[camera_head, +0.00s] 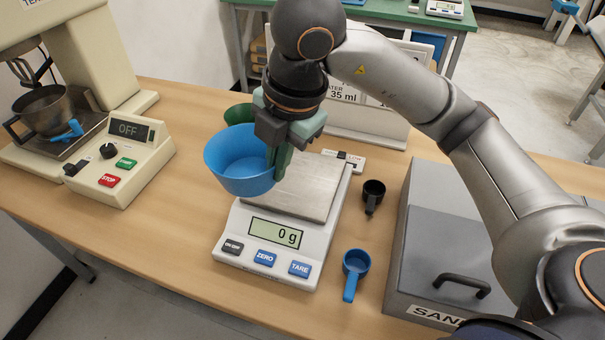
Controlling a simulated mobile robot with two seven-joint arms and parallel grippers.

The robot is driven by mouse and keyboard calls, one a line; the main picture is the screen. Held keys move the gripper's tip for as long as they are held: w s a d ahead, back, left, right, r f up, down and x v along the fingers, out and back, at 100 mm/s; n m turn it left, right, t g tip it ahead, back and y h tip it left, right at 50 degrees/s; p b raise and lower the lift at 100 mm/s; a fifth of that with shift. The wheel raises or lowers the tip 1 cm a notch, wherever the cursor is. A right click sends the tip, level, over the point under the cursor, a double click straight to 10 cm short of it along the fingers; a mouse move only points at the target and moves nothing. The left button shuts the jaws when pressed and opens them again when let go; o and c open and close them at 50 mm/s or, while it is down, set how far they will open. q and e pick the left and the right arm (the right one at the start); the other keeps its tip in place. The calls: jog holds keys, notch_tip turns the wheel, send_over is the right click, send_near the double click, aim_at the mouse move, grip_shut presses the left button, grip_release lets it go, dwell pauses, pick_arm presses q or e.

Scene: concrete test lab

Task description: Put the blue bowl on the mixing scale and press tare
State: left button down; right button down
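The blue bowl (232,168) is upright, overlapping the left edge of the mixing scale (232,235) in the head view. My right gripper (279,163) points down with its fingers at the bowl's right rim and appears shut on it. The bowl seems held above the table, left of the steel pan (305,190); its exact height is hard to judge. The pan's visible part is bare. The scale's display (275,233) reads 0 g. The blue TARE button (300,268) is at the front right, beside ZERO (265,258). My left gripper is out of view.
A green bowl (238,113) stands behind the blue one. A black scoop (373,192) and a blue scoop (355,268) lie right of the scale, near a grey sand bin (440,235). A mixer with a control box (125,165) stands left. Table front left is clear.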

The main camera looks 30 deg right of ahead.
jog(key=shift+d, duration=0.15)
jog(key=w+d+f, duration=0.2)
jog(key=d+f, duration=0.1)
jog(key=w+d+f, duration=0.2)
jog(key=d+f, duration=0.1)
jog(key=d, duration=0.1)
jog(key=w+d+f, duration=0.2)
jog(key=d+f, duration=0.1)
jog(key=d, duration=0.1)
jog(key=shift+w+d+p, duration=0.1)
jog(key=shift+w+p, duration=0.2)
jog(key=shift+w, duration=0.05)
jog(key=f, duration=0.3)
jog(key=shift+w+d+f+p, duration=0.1)
jog(key=shift+w+d+p, duration=0.05)
jog(key=shift+d+p, duration=0.25)
jog(key=shift+a+f, duration=0.1)
jog(key=shift+f, duration=0.3)
